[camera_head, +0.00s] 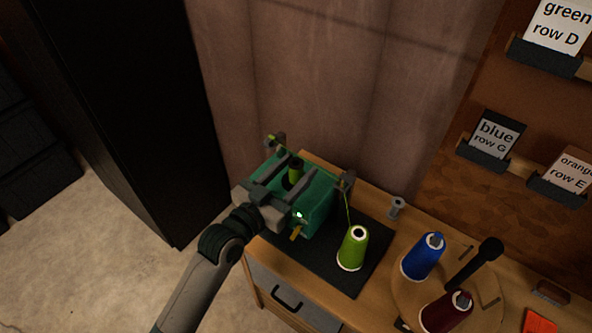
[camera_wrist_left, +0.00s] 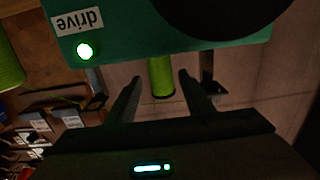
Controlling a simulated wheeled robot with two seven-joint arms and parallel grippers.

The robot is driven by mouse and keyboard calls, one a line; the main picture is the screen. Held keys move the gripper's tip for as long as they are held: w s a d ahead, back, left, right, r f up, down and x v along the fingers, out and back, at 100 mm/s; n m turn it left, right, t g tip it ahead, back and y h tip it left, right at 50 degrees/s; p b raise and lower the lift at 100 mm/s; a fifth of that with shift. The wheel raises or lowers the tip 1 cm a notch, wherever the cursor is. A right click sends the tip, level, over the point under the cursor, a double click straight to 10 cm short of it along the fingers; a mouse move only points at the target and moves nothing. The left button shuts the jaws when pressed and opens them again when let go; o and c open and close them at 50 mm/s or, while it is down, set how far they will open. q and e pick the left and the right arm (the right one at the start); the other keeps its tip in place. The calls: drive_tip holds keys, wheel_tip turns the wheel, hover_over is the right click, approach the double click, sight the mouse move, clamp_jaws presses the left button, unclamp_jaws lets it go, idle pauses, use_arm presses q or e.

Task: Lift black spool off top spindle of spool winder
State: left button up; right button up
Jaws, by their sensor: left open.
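The spool winder (camera_head: 318,208) is a green box on a dark mat on the bench. In the wrist view its face (camera_wrist_left: 130,35) carries a "drive" label and a lit green lamp. A small spool (camera_head: 295,171) with lime-green thread and a dark top stands at the winder's top; in the wrist view its lime cylinder (camera_wrist_left: 161,76) shows. My left gripper (camera_head: 289,165) is over the winder, open, with one finger on each side of the spool. In the wrist view the spool lies between the fingertips (camera_wrist_left: 160,84), with gaps on both sides. My right gripper is out of view.
A lime thread cone (camera_head: 353,247) stands on the mat (camera_head: 375,262) right of the winder, with thread running up to a guide post (camera_head: 346,184). Blue (camera_head: 423,256) and dark red (camera_head: 446,312) cones stand further right. A small grey spool (camera_head: 396,207) stands behind. A dark cabinet (camera_head: 125,100) is left.

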sight(298, 164)
use_arm(q)
drive_tip(key=p+x, duration=0.1)
drive_tip(key=x, duration=0.3)
drive_tip(key=shift+w+a+r+p, duration=0.1)
drive_tip(key=shift+a+p, duration=0.1)
drive_tip(key=shift+p, duration=0.1)
drive_tip(key=shift+w+d, duration=0.3)
drive_tip(key=shift+w, duration=0.05)
drive_tip(key=c, duration=1.1)
